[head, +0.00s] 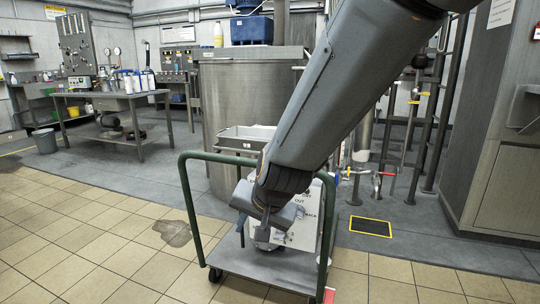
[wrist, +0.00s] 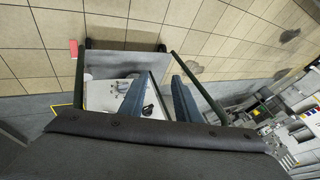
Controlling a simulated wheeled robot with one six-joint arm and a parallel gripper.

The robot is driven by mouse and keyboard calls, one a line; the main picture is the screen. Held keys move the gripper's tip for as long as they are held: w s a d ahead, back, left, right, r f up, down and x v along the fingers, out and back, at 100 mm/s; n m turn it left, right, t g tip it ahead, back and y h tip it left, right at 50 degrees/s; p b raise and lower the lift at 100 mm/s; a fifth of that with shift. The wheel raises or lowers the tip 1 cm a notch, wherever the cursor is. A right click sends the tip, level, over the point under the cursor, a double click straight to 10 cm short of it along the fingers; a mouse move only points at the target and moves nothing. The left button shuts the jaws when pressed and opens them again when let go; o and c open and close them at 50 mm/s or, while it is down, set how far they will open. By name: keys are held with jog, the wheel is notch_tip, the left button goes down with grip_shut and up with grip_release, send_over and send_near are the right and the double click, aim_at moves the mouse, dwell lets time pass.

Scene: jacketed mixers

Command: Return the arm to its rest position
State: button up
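My arm reaches down from the upper right in the head view, in front of a steel vessel. My gripper (head: 253,226) hangs low over a cart (head: 235,262) with green handles. In the wrist view my gripper (wrist: 160,80) shows two blue-grey fingers set apart, with nothing seen held between them. A white box (head: 305,236) with black lettering stands on the cart behind my gripper, and its pale top (wrist: 100,95) shows in the wrist view. A small dark item (wrist: 148,109) shows between the fingers, below them. Part of the box is hidden by my arm.
A large steel vessel (head: 232,105) stands behind the cart, and a metal tray (head: 240,140) sits before it. Pipes with valves (head: 378,178) and a steel cabinet (head: 500,150) are at right. A workbench (head: 110,102) is at left. Tiled floor (head: 80,240) at front left is clear.

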jog(key=s+d+r+n+g+h, duration=0.25)
jog(key=s+d, duration=0.45)
jog(key=s, duration=0.4)
jog(key=s+d+r+n+g+h, duration=0.1)
jog(key=s+d+n+g, duration=0.25)
jog(key=s+d, duration=0.55)
jog(key=s+d+r+m+p, duration=0.1)
jog(key=d+r+m+p, duration=0.2)
jog(key=d+r+p, duration=0.5)
notch_tip(320, 180, up, 3)
jog(key=p, duration=1.2)
jog(key=shift+s+f, duration=0.15)
jog(key=shift+s, duration=0.25)
